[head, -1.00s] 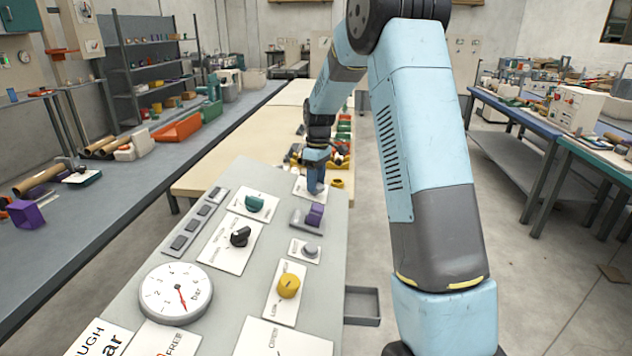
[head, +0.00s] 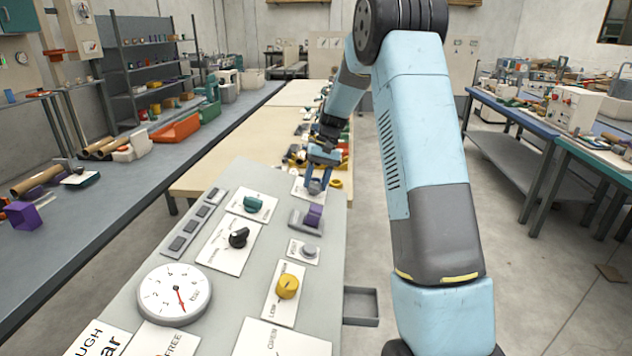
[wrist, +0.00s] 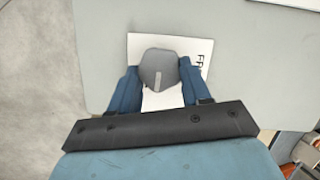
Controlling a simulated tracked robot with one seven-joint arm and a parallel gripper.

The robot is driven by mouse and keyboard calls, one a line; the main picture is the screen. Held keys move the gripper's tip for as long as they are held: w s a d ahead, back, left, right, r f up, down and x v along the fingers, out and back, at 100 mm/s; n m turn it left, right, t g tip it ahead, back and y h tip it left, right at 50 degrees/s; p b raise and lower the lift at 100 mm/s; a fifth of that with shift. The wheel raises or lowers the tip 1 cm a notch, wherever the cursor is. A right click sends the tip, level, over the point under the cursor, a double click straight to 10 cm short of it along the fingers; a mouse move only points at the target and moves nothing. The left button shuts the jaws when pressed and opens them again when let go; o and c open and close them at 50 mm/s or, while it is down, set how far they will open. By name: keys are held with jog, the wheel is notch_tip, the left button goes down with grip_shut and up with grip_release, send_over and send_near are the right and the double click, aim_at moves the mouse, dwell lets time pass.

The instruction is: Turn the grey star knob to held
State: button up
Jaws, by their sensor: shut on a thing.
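The grey star knob (wrist: 160,66) is between the two blue fingers of my gripper (wrist: 158,82) in the wrist view. The fingers are shut on its sides. A short mark shows on its top. The knob stands on a white label plate (wrist: 201,50); the letters "FR" show at its right side, and the rest of the lettering is hidden by the knob and fingers. In the head view my gripper (head: 317,180) is down at the far right end of the grey panel (head: 262,172), and the knob is mostly hidden by the fingers.
Nearer on the panel are a purple switch (head: 313,216), a green knob (head: 253,204), a black knob (head: 238,238), a grey button (head: 309,251), a yellow knob (head: 287,287) and a gauge (head: 160,297). Small parts lie on the wooden table beyond.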

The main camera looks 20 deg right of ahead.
jog(key=m, duration=0.2)
jog(key=m+y, duration=0.1)
jog(key=m, duration=0.2)
jog(key=shift+d+y, duration=0.2)
jog(key=shift+y, duration=0.1)
jog(key=shift+m+t, duration=0.3)
jog(key=o, duration=1.1)
jog(key=shift+c, duration=0.2)
jog(key=v, duration=1.3)
jog(key=shift+d+r, duration=0.2)
jog(key=shift+r, duration=0.05)
jog(key=shift+w, duration=0.1)
